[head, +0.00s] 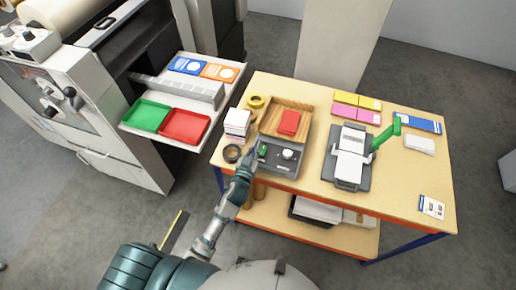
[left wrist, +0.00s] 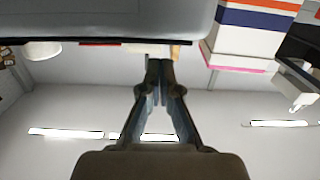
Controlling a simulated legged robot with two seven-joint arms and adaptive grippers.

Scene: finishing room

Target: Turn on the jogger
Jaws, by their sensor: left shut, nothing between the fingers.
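The jogger is a grey box (head: 281,166) with a tilted wooden tray (head: 292,103) on top, standing on the left part of the table. A red pad (head: 289,123) lies in the tray. Its front panel carries a green switch (head: 263,149) at the left and a round knob (head: 289,154) to the right. My left gripper (head: 252,156) is shut and empty, at the left end of the front panel close to the green switch; I cannot tell whether it touches. In the left wrist view its fingertips (left wrist: 158,67) are together below a grey surface.
On the wooden table (head: 310,180) stand a stack of white cards (head: 237,122), tape rolls (head: 232,153), a grey device with a green lever (head: 385,136), and colored pads (head: 357,105). A large press with a side shelf (head: 160,138) stands left. The table's front right is mostly clear.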

